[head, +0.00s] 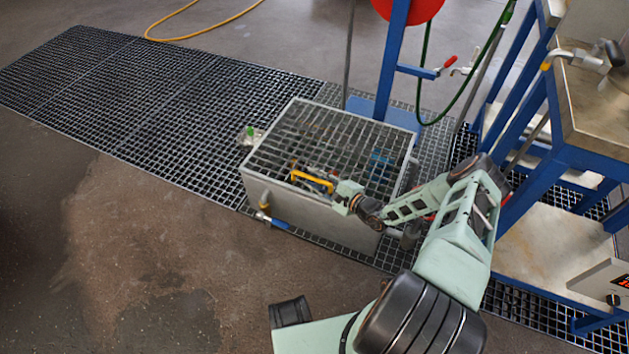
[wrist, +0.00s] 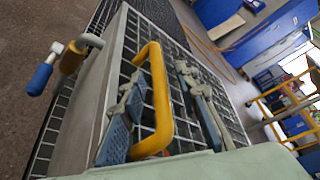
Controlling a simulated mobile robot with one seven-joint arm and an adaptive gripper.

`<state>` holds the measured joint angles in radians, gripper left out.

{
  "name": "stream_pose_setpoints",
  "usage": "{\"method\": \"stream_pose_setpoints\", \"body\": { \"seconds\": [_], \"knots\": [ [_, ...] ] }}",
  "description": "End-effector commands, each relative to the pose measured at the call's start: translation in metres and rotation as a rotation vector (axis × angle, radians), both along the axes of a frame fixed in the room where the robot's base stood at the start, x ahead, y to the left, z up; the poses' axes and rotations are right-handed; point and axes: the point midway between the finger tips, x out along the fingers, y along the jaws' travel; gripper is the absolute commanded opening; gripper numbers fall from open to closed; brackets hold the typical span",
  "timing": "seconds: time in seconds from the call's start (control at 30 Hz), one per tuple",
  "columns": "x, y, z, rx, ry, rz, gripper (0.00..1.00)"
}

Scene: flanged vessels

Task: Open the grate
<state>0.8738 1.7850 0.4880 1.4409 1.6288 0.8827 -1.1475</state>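The grate (head: 322,127) is a grey metal grid lying flat on top of a pale grey box (head: 290,207). It also shows in the wrist view (wrist: 172,42). A yellow U-shaped handle (head: 313,181) stands up from the grate near its front edge. In the wrist view the handle (wrist: 161,95) lies between the two blue-grey fingers of my gripper (wrist: 160,78). The fingers are spread apart, with visible gaps to the handle. My gripper (head: 322,180) is at the handle in the head view, where its fingers are small and partly hidden.
A valve with a blue lever (head: 272,221) sticks out from the box's front. A small green-topped fitting (head: 250,133) is at its left side. A blue frame (head: 393,55) stands close behind, and a blue-legged table (head: 590,110) is at right. Open floor (head: 130,230) lies left.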

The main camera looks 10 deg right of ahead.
Motion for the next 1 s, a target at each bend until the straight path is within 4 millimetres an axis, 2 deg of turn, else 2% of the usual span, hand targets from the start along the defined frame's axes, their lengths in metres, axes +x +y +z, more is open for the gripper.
{"method": "stream_pose_setpoints", "body": {
  "seconds": [0.23,0.5,0.87,1.0],
  "knots": [
    [0.0009,0.0005,0.0002,0.000,0.000,0.000,0.29],
    [0.0007,0.0002,0.0002,0.000,0.000,0.000,0.00],
    [0.0007,0.0000,0.0008,0.000,0.000,0.000,0.00],
    [0.0014,-0.0008,0.0077,0.006,0.007,0.000,0.00]
  ]
}}
